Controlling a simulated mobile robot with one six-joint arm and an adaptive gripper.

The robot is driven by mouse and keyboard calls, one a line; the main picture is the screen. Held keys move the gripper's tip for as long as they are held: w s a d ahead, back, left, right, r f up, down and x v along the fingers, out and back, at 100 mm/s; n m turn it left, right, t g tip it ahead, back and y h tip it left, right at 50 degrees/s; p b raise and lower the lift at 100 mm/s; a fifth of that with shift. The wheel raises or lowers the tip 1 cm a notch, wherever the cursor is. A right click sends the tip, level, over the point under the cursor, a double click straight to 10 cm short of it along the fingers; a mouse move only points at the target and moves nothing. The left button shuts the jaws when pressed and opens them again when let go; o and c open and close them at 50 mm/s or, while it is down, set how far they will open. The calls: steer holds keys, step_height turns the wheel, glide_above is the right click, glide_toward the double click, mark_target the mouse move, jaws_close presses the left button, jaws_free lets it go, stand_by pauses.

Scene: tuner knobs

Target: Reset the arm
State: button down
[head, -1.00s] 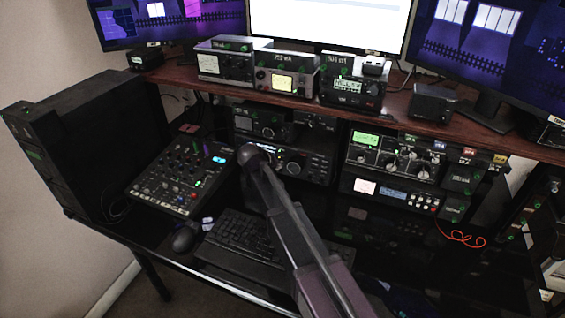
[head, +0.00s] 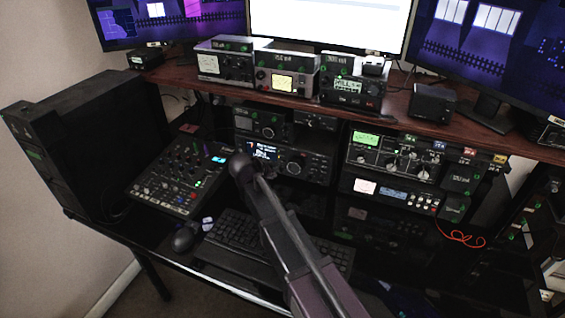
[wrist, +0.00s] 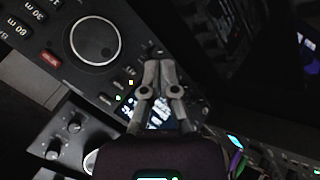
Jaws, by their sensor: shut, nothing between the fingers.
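My gripper (wrist: 159,63) is in the wrist view, its two fingers together and empty. It is in front of a black radio panel with a large round knob (wrist: 95,40), several small buttons and a lit display (wrist: 158,115) partly covered by the fingers. I cannot tell whether the fingertips touch the panel. In the head view, my arm reaches up from the lower right, and its rounded end is just left of and below the radio (head: 313,164) with the lit display under the shelf. The fingers are hidden in the head view.
A mixer (head: 178,178) is left of my arm, and a keyboard (head: 235,233) and mouse (head: 185,238) lie below it. A wooden shelf (head: 415,117) with several small radios overhangs the area. More radio units (head: 395,158) stand to the right, with a red cable (head: 462,238).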

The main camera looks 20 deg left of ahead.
stand_by(0.5)
